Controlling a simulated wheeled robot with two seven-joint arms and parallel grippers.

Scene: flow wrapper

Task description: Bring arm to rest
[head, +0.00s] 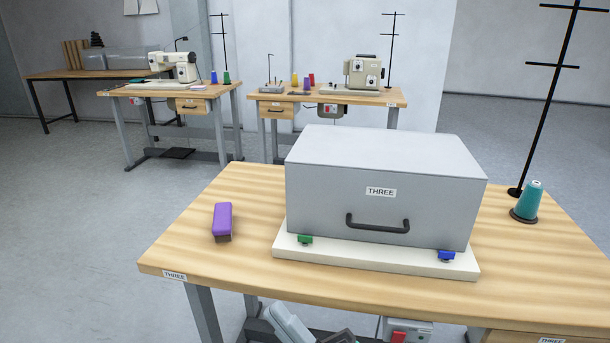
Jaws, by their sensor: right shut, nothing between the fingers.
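My left gripper is not in view.
A grey cover (385,185) with a black handle, labelled THREE, sits on a white base (370,261). A purple block (222,220) and a teal thread cone (528,200) flank it. A red-switch box (405,330) is under the table. Sewing tables stand behind; floor at left is clear.

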